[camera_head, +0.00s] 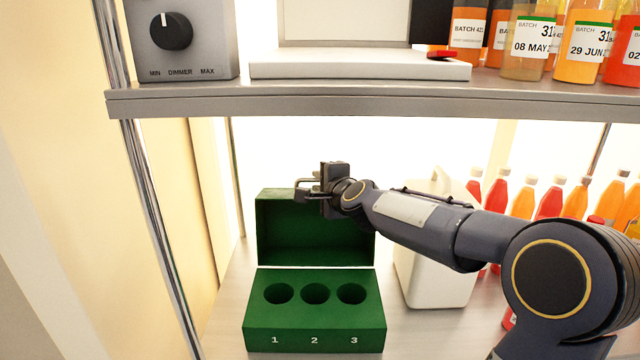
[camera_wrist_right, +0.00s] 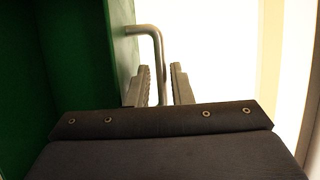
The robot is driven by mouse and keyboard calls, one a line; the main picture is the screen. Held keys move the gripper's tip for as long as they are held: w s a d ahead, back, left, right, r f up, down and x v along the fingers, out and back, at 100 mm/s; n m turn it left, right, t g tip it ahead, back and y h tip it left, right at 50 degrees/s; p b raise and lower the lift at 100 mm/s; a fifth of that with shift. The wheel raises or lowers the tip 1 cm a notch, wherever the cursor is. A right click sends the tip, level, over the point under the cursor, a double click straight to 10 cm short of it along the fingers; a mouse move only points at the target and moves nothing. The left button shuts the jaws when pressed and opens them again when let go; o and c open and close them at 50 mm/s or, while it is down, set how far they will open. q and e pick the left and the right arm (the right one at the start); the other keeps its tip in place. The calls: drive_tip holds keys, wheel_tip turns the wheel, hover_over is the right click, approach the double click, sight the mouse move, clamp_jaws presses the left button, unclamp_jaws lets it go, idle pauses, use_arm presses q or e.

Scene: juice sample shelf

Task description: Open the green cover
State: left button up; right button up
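The green box (camera_head: 314,312) stands on the lower shelf, with several round holes over the numbers 1, 2 and 3. Its green cover (camera_head: 285,230) stands upright at the back, so the box is open. My right gripper (camera_head: 312,189) is at the cover's upper edge. In the right wrist view the cover's metal handle (camera_wrist_right: 158,50) runs down between the two fingers (camera_wrist_right: 162,88). Light gaps show beside the bar, so the fingers are around it but not closed on it. My left gripper is not in view.
A white container (camera_head: 435,270) stands right of the box, partly behind my right arm. Several juice bottles (camera_head: 575,200) stand at the right. The upper shelf (camera_head: 350,100) runs above, with a dimmer box (camera_head: 185,45). A metal post (camera_head: 160,210) is at the left.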

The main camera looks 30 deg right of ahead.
clamp_jaws()
drive_tip(key=s+b, duration=0.1)
drive_tip(key=b, duration=0.1)
drive_tip(key=s+a+t+b, duration=0.1)
drive_tip(key=b, duration=0.3)
drive_tip(key=shift+s+a+r+n+t, duration=0.25)
drive_tip(key=shift+s+a+n+t, duration=0.05)
drive_tip(key=shift+s+a+t, duration=0.1)
drive_tip(key=shift+s+a+r+h+b, duration=0.1)
drive_tip(key=shift+s+r+h+b, duration=0.1)
drive_tip(key=shift+r+h+b, duration=0.15)
